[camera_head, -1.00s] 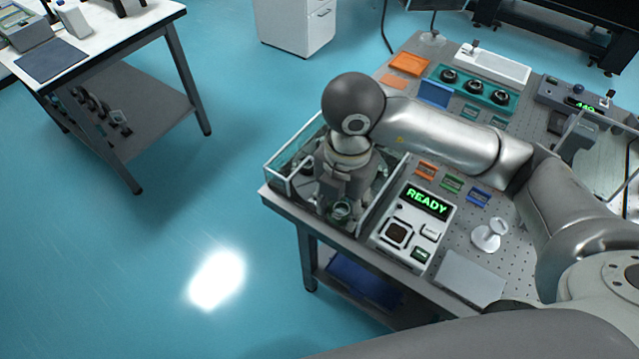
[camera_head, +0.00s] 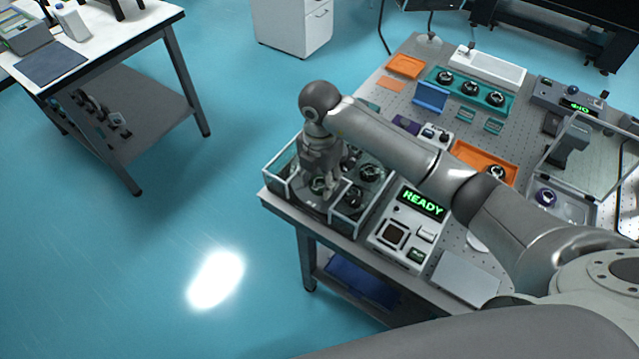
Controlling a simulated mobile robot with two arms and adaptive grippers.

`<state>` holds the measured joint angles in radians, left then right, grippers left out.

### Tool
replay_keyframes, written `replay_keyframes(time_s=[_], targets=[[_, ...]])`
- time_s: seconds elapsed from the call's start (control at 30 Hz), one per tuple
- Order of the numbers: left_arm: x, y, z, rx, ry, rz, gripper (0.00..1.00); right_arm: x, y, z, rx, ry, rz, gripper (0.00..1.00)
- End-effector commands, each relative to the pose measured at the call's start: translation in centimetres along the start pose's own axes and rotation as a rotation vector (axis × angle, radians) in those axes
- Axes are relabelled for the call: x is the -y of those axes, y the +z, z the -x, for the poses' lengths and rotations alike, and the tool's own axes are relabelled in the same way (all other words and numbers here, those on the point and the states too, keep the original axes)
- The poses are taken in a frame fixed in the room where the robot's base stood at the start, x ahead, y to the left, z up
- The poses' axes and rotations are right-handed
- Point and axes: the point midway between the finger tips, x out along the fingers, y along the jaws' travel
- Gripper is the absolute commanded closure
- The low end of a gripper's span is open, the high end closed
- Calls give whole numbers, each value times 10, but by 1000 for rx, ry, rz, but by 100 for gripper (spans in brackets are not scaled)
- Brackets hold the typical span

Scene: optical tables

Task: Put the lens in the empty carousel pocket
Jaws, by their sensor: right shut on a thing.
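The carousel stands inside a clear-walled box (camera_head: 276,186) at the table's left corner. Dark round holders sit around it, one at the right (camera_head: 370,172) and one at the front right (camera_head: 354,197). My right gripper (camera_head: 319,182) points down inside the box, at the carousel's front left. It is shut on the lens (camera_head: 318,187), a small dark ring with a greenish face, mostly hidden by the fingers. I cannot tell whether the lens touches a pocket. The empty pocket is not clearly visible; the gripper and arm cover part of the carousel. My left gripper is out of view.
The box's clear walls rise close around my gripper. A white device with a READY display (camera_head: 423,203) stands just right of it. Behind my forearm are an orange tray (camera_head: 470,150) and a teal tray (camera_head: 458,91) with several dark round pieces. Open floor lies left.

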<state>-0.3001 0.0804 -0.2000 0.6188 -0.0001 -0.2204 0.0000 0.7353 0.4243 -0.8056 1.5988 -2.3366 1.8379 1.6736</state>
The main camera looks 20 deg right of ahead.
Motion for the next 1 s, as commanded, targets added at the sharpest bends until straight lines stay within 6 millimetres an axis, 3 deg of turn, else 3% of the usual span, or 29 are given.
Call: replay_keyframes(time_s=[0.3, 0.67, 0.7, 0.87, 1.0], targets=[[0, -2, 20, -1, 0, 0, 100, -3, 3, -33, -1, -1, 0, 82], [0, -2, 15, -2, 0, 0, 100, -3, 3, -40, 1, 0, 0, 82], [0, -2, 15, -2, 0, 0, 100, -3, 3, -40, 1, 0, 0, 57], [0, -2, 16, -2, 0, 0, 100, -3, 3, -39, 1, 0, 0, 36], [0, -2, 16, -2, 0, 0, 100, -3, 3, -39, 1, 0, 0, 36]])
